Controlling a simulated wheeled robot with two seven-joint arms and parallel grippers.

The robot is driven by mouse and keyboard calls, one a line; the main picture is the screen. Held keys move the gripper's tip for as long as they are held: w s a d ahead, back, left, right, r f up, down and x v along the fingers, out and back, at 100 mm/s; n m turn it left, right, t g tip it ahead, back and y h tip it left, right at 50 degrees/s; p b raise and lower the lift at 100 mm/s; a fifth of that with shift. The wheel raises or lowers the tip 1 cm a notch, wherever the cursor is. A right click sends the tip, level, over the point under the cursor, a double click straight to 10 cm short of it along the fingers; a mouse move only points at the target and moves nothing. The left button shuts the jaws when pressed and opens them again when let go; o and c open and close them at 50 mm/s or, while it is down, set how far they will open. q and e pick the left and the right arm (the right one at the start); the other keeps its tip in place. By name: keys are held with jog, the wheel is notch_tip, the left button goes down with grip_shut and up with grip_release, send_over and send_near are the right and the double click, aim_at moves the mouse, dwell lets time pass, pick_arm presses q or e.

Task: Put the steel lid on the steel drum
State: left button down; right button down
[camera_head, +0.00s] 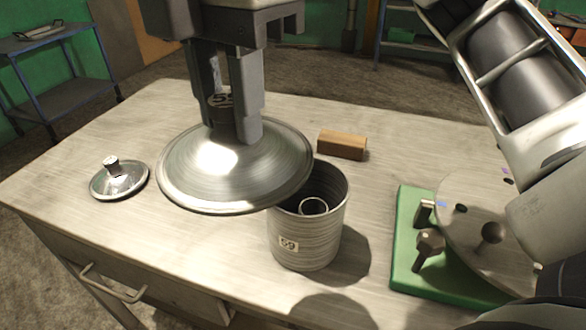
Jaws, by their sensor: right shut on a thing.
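The steel drum (308,238) stands upright and open on the table, with a small "59" label on its front. A ring-like shape shows inside it. My right gripper (233,118) comes down from the top of the picture, shut on the knob of the large, shiny steel lid (222,178). The knob is partly hidden between the fingers. The lid hangs above the table, to the left of the drum's mouth, and hides the rim's left part. I cannot tell if they touch. My left gripper is not in view.
A smaller metal lid with a knob (118,180) lies on the table (190,260) at left. A wooden block (342,145) lies behind the drum. A green board (408,255) with a round plate and knobs occupies the right. A blue cart (62,92) stands far left.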

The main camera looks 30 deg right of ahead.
jog(key=shift+r+m, duration=0.15)
jog(key=shift+m, duration=0.25)
jog(key=shift+w+d, duration=0.25)
jog(key=shift+d, duration=0.15)
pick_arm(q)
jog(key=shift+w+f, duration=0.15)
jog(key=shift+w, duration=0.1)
pick_arm(e)
jog(key=w+d+f, duration=0.3)
jog(key=d+f, duration=0.2)
jog(key=f, duration=0.2)
jog(key=w+d+f, duration=0.3)
jog(key=d+f, duration=0.3)
jog(key=f, duration=0.1)
jog(key=shift+d, duration=0.3)
jog(key=c, duration=1.3)
grip_release()
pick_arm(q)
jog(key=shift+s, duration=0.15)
pick_arm(e)
jog(key=shift+o, duration=1)
